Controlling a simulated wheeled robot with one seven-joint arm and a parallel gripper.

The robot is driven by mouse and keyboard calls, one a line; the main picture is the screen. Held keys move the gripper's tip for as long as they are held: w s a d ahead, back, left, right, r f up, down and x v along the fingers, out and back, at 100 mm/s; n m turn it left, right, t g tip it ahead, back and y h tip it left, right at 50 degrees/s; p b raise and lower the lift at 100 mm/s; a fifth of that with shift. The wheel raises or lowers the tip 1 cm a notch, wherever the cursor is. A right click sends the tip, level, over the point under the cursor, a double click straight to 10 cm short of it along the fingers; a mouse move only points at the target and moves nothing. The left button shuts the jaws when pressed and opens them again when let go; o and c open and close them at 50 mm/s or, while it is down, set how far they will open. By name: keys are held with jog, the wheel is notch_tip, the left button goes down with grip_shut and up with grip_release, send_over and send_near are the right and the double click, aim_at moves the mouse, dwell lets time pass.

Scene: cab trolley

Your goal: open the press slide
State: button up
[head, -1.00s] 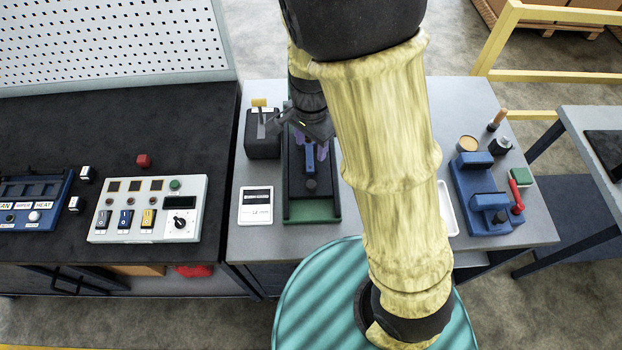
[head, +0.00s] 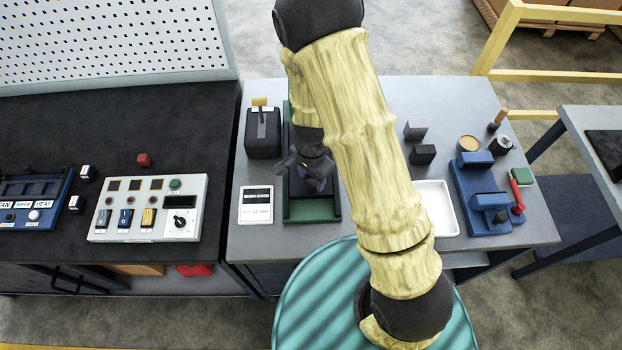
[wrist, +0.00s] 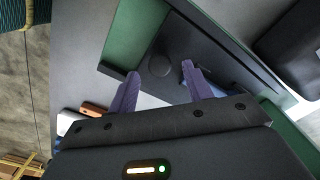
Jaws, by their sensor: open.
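The press (head: 312,210) is a long green-framed bed on the grey table, with a dark slide in it. My gripper (head: 316,182) is over the front half of the bed, and it and my arm hide most of the slide in the head view. In the wrist view my gripper (wrist: 160,70) is open, with two purple fingers apart. A round dark knob (wrist: 160,64) on the dark slide (wrist: 178,42) shows in the gap between the fingertips. I cannot tell whether the fingers touch it. The green bed (wrist: 135,32) shows beside the slide.
A black box with a yellow-tipped lever (head: 262,140) stands left of the press, with a white card (head: 256,205) in front. Right of my arm are black blocks (head: 422,154), a white tray (head: 440,222) and a blue fixture (head: 480,205). A switch panel (head: 148,208) lies at left.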

jog(key=shift+f, duration=1.05)
grip_shut()
